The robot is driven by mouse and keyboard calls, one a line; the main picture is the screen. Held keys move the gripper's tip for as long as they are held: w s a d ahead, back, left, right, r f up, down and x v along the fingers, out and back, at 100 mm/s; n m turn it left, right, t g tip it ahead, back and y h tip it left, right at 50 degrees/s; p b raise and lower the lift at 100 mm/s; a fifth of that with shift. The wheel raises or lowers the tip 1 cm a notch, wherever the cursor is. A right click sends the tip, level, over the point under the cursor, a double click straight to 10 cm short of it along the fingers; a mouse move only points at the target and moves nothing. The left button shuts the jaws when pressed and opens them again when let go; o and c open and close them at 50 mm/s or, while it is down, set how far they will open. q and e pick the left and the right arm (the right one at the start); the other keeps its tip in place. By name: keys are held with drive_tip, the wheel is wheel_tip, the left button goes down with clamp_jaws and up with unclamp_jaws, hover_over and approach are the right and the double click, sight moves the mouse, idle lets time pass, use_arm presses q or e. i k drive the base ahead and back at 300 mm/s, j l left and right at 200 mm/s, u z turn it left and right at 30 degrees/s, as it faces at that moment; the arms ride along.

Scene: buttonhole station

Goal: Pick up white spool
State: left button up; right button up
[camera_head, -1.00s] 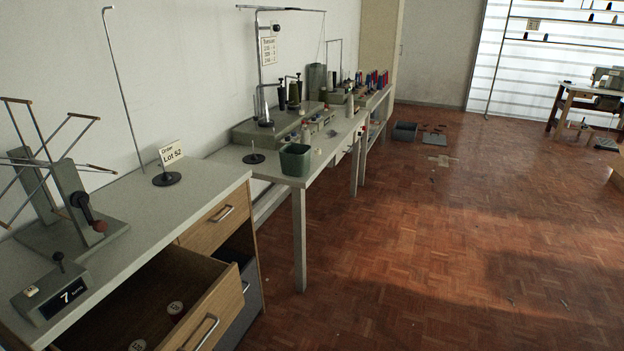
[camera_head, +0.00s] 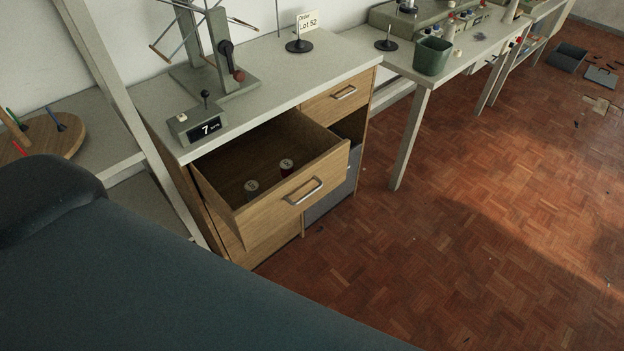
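The open wooden drawer (camera_head: 222,205) under the grey worktop holds two small spools standing on end. One spool (camera_head: 252,189) looks pale or greyish on top, and it may be the white one. The other spool (camera_head: 287,168) has a pale top and dark red thread, and stands farther back to the right. Shadow in the drawer makes their colours hard to judge. Neither of my grippers is in view.
A large dark blue-grey surface (camera_head: 180,290) fills the lower left foreground. A grey upright post (camera_head: 125,115) stands left of the drawer unit. A winder and display box (camera_head: 203,128) stand on the worktop (camera_head: 290,75). Parquet floor (camera_head: 430,250) is open to the right.

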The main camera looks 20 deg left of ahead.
sight(252, 186)
drive_tip(key=u, duration=1.15)
